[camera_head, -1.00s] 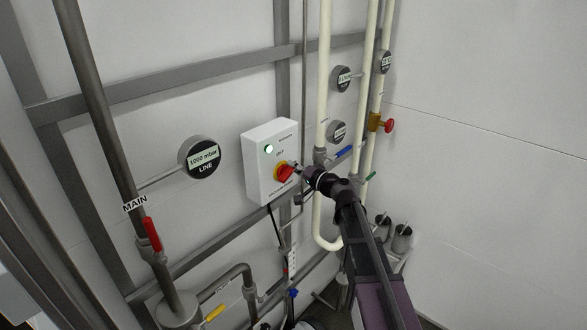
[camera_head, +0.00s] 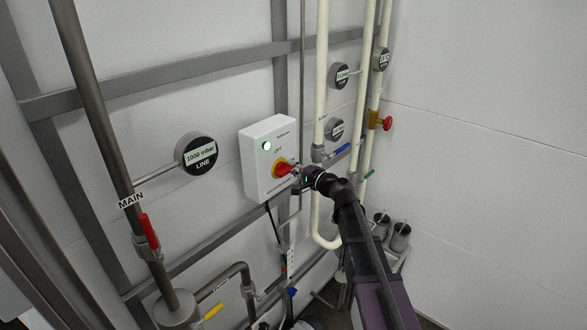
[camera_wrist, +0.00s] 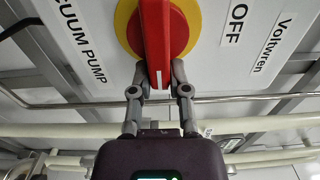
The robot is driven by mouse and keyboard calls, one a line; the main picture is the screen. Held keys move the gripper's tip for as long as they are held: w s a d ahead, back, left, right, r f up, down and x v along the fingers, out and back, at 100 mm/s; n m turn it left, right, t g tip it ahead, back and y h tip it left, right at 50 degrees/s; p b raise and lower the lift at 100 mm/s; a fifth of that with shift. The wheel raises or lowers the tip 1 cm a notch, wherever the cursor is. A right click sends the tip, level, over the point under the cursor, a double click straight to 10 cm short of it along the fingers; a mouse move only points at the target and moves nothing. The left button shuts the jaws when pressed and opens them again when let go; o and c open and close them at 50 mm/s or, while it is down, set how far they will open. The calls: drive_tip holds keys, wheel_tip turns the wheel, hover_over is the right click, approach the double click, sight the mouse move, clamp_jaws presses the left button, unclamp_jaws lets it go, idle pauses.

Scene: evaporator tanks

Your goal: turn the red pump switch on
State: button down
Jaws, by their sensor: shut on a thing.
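The red pump switch (camera_head: 283,169) is a red handle on a round yellow plate, on the front of a white control box (camera_head: 257,185). In the wrist view, the red handle (camera_wrist: 155,35) stands upright in the picture over the yellow plate (camera_wrist: 124,27), with a white mark at its lower end. My gripper (camera_wrist: 159,78) is shut on this lower end, one finger on each side. In the head view, my gripper (camera_head: 297,171) reaches the switch from the right and partly hides it. An "OFF" label (camera_wrist: 237,24) sits to the right of the switch in the wrist view.
A "1000 mbar LINE" gauge (camera_head: 197,153) is to the left. Cream pipes (camera_head: 322,80) run close on the right, with a blue-handled valve (camera_head: 341,148). A red-handled valve (camera_head: 148,231) sits on the MAIN pipe.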

drive_tip(key=shift+s+a, duration=0.2)
drive_tip(key=shift+s, duration=0.1)
drive_tip(key=c, duration=0.6)
unclamp_jaws()
drive_tip(key=shift+w+f, duration=0.1)
drive_tip(key=shift+a, duration=0.15)
drive_tip(key=shift+d, duration=0.2)
drive_tip(key=v, duration=1.2)
drive_tip(key=shift+a, duration=0.15)
